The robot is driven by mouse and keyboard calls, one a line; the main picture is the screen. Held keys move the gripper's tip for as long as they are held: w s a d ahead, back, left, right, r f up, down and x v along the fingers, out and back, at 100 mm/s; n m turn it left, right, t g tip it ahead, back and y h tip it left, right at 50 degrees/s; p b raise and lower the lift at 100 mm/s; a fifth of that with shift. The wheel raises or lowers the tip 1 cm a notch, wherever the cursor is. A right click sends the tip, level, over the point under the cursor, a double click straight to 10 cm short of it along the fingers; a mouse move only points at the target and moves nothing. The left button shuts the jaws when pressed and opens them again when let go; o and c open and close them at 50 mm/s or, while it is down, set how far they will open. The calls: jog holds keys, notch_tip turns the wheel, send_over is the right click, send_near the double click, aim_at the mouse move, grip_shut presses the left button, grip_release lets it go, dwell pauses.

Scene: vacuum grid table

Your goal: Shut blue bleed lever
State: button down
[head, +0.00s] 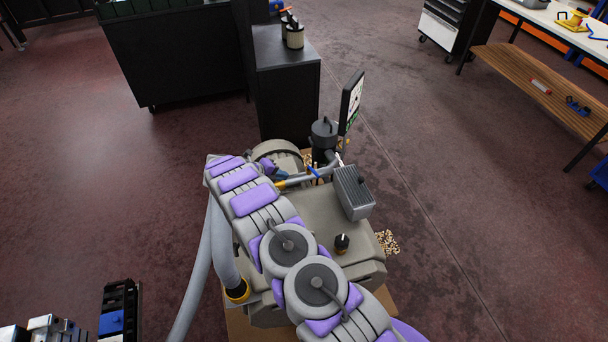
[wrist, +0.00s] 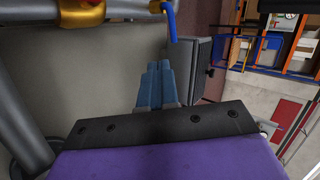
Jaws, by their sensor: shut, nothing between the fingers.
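The blue bleed lever (head: 314,172) is a small blue handle on the grey pipe (head: 300,180) at the top of the machine. In the wrist view the lever (wrist: 171,22) hangs from the top edge, bent near its top, with its free end pointing down toward my fingers. My gripper (wrist: 159,66) is shut and empty, its blue fingers pressed together. The fingertips are just below the lever's free end in the picture; I cannot tell whether they touch. In the head view my gripper (head: 284,174) is small and partly hidden by my arm, left of the lever.
A brass fitting (wrist: 82,12) and grey pipes (wrist: 22,125) lie left of my gripper. A grey finned box (head: 353,192) sits right of the lever. A dark canister (head: 324,133) and a display screen (head: 352,102) stand behind. Open floor lies right of the machine.

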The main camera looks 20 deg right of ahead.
jog(key=b, duration=0.2)
send_near(314, 173)
notch_tip(314, 173, down, 4)
jog(key=d, duration=0.1)
jog(key=d+b, duration=0.1)
jog(key=d, duration=0.1)
jog(key=w+d, duration=0.1)
jog(key=shift+w+d+f, duration=0.1)
jog(key=shift+d+f, duration=0.3)
jog(key=shift+r, duration=0.1)
